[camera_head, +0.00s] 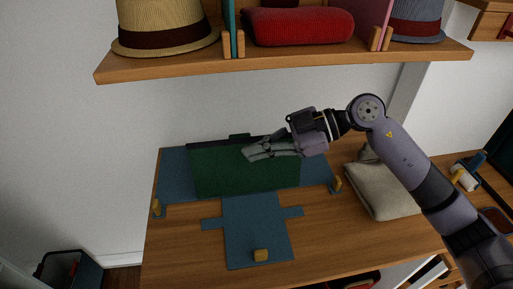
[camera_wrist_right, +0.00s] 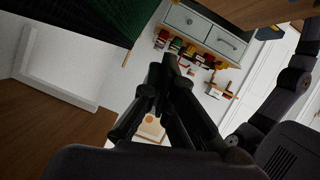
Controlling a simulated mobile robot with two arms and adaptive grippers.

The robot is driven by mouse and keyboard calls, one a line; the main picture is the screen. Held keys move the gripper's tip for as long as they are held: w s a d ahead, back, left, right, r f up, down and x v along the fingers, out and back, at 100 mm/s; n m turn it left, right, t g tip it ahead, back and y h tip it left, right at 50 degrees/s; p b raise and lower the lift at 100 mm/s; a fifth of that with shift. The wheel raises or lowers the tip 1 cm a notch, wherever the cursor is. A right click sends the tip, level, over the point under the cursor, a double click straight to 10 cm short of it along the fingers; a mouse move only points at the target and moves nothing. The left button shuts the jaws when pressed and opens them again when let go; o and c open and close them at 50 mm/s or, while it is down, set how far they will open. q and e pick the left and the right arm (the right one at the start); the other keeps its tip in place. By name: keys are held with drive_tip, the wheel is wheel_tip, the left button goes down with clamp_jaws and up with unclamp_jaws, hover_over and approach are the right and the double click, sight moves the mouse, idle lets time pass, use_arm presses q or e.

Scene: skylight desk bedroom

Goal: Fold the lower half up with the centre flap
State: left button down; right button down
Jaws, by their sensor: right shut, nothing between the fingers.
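A blue folding board lies on the wooden desk. Its left panel (camera_head: 172,176) and right panel (camera_head: 317,178) show beside a dark green cloth (camera_head: 225,177), and its centre flap (camera_head: 256,222) lies flat and bare towards the front. A yellow knob (camera_head: 261,255) sits near the flap's front edge. The cloth lies as a wide rectangle behind the flap. My right gripper (camera_head: 248,153) is shut and empty, over the cloth; whether it touches is unclear. In the right wrist view its fingers (camera_wrist_right: 170,65) are together, with dark green cloth (camera_wrist_right: 75,18) at upper left. My left gripper is out of view.
A folded beige cloth (camera_head: 380,188) lies on the desk (camera_head: 185,250) right of the board. A wall shelf (camera_head: 285,63) with hats, books and a red bundle hangs above. A dark bin (camera_head: 70,268) stands at lower left. The desk's front left is clear.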

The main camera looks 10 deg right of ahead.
idle(0.7)
drive_tip(key=c, duration=1.1)
unclamp_jaws()
drive_tip(key=v, duration=1.2)
